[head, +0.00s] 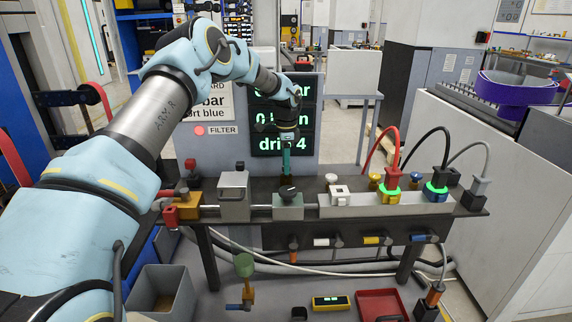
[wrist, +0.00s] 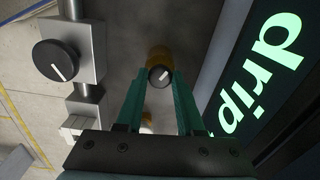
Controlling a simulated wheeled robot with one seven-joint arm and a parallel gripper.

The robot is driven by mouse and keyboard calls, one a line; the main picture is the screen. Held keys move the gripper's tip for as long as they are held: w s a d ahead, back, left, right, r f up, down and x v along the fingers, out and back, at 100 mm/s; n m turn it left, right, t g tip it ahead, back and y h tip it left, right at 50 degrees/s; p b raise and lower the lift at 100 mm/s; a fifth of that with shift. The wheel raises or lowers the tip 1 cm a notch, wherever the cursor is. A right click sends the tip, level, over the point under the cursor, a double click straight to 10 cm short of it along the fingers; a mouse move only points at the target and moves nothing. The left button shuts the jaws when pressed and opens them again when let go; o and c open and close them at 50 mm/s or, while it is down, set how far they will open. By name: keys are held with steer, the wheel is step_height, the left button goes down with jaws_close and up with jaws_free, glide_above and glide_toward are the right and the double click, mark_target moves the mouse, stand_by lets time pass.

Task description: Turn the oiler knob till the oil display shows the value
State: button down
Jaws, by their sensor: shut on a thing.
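The oiler knob (wrist: 160,76) is small and dark with a white pointer line, on a brass-coloured body, in the wrist view. My gripper (wrist: 159,84) has its two teal fingers on either side of the knob and is shut on it. In the head view my gripper (head: 286,172) points down behind the bench's grey blocks, where the arm and fingers mostly hide the knob. The oil display (head: 283,144) reads "drip 4" in green on the dark panel; its lower end is cut off in the wrist view (wrist: 258,75).
A larger black regulator knob (wrist: 57,60) sits on a grey block beside the oiler. A red lamp (head: 199,130) marked FILTER glows. A grey bin (head: 162,290) and red tray (head: 382,305) lie below.

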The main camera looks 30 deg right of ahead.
stand_by(0.4)
steer(key=c, duration=0.5)
jaws_free()
step_height(320, 180, up, 11)
steer(key=shift+f+b, duration=0.1)
steer(key=shift+b, duration=1.15)
stand_by(0.5)
